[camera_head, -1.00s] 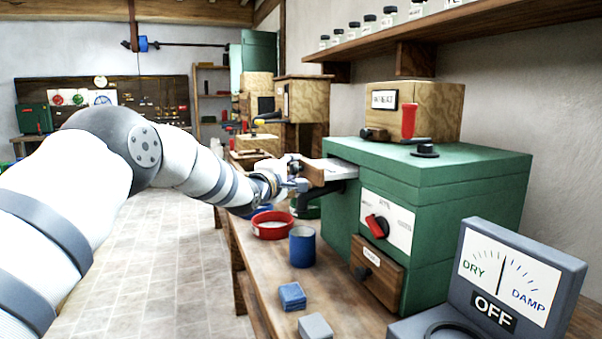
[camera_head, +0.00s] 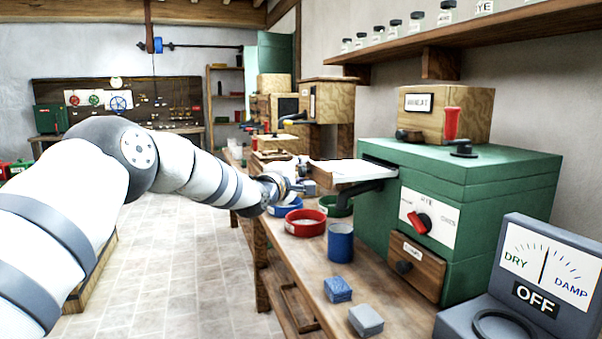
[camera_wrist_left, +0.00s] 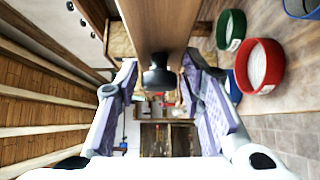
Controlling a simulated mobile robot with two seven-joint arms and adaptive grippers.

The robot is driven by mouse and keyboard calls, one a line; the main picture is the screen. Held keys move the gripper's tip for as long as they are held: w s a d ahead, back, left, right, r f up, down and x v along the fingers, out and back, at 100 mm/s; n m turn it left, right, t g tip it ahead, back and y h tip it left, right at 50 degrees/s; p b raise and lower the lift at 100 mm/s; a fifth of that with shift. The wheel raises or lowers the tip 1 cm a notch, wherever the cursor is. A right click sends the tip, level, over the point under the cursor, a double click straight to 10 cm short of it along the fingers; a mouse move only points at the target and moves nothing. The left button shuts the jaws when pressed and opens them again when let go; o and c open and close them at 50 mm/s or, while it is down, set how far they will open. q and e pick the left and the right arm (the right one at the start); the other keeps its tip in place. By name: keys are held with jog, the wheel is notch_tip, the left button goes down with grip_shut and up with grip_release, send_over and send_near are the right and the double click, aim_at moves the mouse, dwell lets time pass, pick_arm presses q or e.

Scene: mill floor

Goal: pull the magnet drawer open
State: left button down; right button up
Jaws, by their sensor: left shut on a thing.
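The magnet drawer (camera_head: 345,171) is a pale tray with a wooden front. It sticks out of a slot in the left side of the green machine (camera_head: 480,172). My left gripper (camera_head: 301,187) is at the drawer's outer end, beside the wooden front. In the left wrist view, the fingers (camera_wrist_left: 158,88) are on both sides of a dark knob (camera_wrist_left: 159,77) on the wooden drawer front (camera_wrist_left: 157,25), shut on it. The exact finger contact is partly hidden in the head view. My right gripper is not in view.
Below the drawer, the bench holds a red bowl (camera_head: 305,226), a blue cup (camera_head: 340,243), a green bowl (camera_head: 338,206) and small blocks (camera_head: 337,289). A DRY/DAMP meter (camera_head: 545,270) stands front right. The floor (camera_head: 185,260) left of the bench is open.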

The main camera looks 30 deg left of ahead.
pick_arm(q)
jog(key=c, duration=1.3)
grip_release()
jog(key=shift+r, duration=0.1)
jog(key=shift+c, duration=0.2)
jog(key=shift+s, duration=0.1)
jog(key=s, duration=1.2)
jog(key=shift+d, duration=0.3)
